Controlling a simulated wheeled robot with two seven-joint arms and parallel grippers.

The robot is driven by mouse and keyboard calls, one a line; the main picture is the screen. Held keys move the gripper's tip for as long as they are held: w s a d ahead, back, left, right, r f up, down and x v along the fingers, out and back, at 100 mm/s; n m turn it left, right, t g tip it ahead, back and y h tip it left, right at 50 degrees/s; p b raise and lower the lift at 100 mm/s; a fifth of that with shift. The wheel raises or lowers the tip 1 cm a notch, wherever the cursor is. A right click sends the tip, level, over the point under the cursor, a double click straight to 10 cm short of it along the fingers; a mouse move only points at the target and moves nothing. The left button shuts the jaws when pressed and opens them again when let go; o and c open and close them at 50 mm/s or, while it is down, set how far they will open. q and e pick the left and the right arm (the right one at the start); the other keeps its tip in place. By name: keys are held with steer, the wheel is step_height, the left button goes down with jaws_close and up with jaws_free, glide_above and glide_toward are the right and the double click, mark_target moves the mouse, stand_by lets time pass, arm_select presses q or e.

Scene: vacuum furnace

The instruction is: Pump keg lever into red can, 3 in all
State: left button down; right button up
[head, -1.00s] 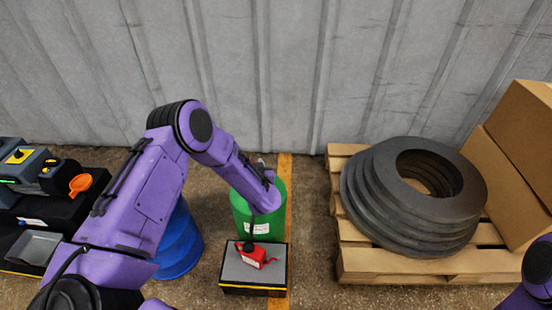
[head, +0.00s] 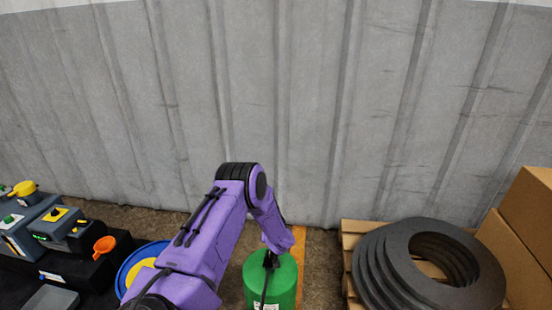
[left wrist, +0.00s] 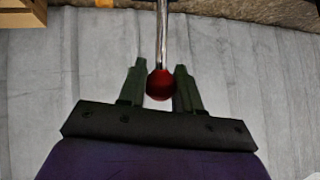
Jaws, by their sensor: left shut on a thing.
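The green keg (head: 270,283) stands on the floor at the bottom middle of the head view, its lower part cut off by the frame. The keg lever shows in the left wrist view as a metal rod (left wrist: 161,35) ending in a red ball knob (left wrist: 160,85). My left gripper (left wrist: 160,82) is shut on the red knob, one finger on each side. In the head view my left gripper (head: 270,258) is small and dark over the keg top, and the lever is hard to make out there. The red can is out of view. My right gripper is not in view.
A blue drum (head: 136,262) stands left of my left arm. Dark equipment with an orange funnel (head: 104,246) is at the far left. A pallet (head: 352,262) with dark rings (head: 385,280) and cardboard boxes (head: 527,215) is at the right. A corrugated wall (head: 310,120) closes the back.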

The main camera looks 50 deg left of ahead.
arm_select(q)
steer(key=shift+w+a, duration=0.15)
steer(key=shift+w, duration=0.1)
stand_by(0.3)
steer(key=c, duration=0.8)
jaws_free()
steer(key=shift+f, duration=0.1)
steer(key=p+v, duration=0.2)
steer(key=v, duration=0.8)
steer(key=shift+s+d, duration=0.1)
steer(key=shift+d, duration=0.15)
